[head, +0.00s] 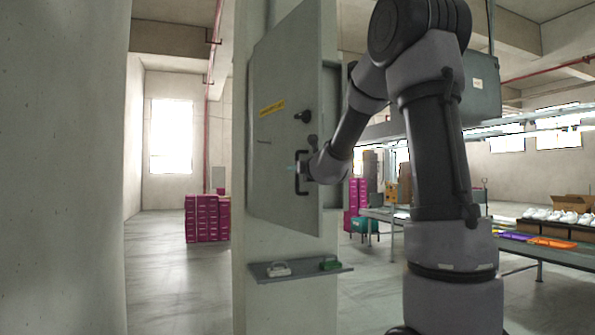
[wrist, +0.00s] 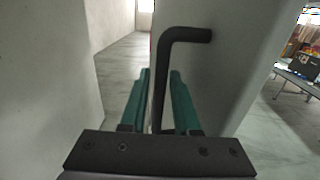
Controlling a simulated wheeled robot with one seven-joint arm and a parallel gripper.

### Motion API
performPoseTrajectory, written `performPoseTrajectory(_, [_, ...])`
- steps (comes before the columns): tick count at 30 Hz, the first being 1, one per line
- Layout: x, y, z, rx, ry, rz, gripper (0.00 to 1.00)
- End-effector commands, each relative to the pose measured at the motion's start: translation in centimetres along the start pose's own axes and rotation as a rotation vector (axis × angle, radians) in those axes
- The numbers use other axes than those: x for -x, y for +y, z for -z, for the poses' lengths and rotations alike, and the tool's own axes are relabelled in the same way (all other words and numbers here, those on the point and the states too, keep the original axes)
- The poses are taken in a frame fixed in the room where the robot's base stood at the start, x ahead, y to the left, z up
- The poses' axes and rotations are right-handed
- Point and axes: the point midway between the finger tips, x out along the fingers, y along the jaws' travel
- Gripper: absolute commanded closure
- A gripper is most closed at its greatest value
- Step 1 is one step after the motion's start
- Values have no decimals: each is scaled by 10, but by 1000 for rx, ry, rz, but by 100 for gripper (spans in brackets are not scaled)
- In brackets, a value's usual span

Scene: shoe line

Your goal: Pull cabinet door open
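The grey cabinet door (head: 280,130) hangs on a concrete pillar, with a yellow label and a dark round knob. Its right edge stands out from the cabinet body (head: 331,130), so it looks ajar, with the hinge side at the left. The black bar handle (head: 298,173) is near that free edge. My gripper (head: 301,169) is at the handle. In the wrist view the handle (wrist: 185,36) runs down between the green fingers of my gripper (wrist: 160,75), which look closed around it. The cabinet's inside is mostly hidden.
A small shelf (head: 300,272) with a white and a green item juts from the pillar below the door. Magenta boxes (head: 207,218) stand on the floor behind at left. A bench with shoes (head: 556,216) and trays is at right. A pale wall (head: 60,170) fills the left.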

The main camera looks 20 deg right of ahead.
Motion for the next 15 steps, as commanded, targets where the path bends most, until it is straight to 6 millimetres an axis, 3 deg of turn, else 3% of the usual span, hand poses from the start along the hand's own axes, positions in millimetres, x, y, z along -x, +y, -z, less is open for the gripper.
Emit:
performPoseTrajectory(9, [3,-1,2,0,4,1,70])
performPoseTrajectory(15, [31,0,1,1,3,1,70])
